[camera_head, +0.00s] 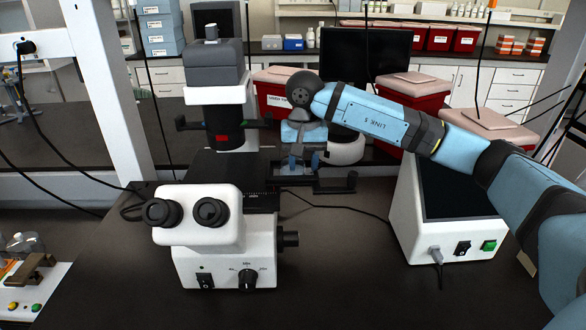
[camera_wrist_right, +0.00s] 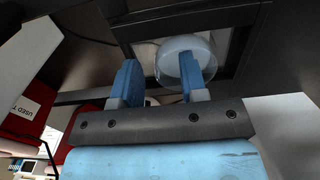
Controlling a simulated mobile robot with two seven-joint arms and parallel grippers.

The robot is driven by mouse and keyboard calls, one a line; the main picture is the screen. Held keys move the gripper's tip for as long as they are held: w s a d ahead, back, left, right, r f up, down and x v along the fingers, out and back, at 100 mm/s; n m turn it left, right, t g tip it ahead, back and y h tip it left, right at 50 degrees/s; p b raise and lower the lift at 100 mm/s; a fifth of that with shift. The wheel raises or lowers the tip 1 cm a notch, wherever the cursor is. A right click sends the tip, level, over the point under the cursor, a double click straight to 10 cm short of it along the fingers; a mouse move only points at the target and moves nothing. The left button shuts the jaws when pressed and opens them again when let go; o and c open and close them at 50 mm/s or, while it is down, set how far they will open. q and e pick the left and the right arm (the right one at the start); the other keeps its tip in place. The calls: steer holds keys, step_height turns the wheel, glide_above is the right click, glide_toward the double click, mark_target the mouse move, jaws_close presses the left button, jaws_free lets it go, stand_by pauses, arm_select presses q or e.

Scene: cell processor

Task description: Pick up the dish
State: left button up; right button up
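The dish (camera_wrist_right: 201,58) is a round, clear, shallow piece, seen from below in the right wrist view near a dark, frame-like opening of the microscope stage. I cannot make it out in the head view. My right gripper (camera_wrist_right: 158,64) has two blue fingers standing apart. The right-hand finger overlaps the dish in the picture; the left-hand finger is left of its rim. Whether a finger touches it I cannot tell. In the head view my right gripper (camera_head: 298,163) points down beside the microscope (camera_head: 222,225), at the right of its stage. My left gripper is not in view.
A white device with a dark top (camera_head: 447,215) stands on the right of the dark bench. Red bins (camera_head: 408,104) stand behind my right arm. A white post (camera_head: 103,95) rises at left. The bench front between microscope and device is clear except for cables.

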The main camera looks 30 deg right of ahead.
steer(key=c, duration=0.7)
jaws_close()
steer(key=shift+r, duration=0.1)
step_height(320, 180, up, 20)
steer(key=p, duration=0.1)
steer(key=shift+p, duration=0.35)
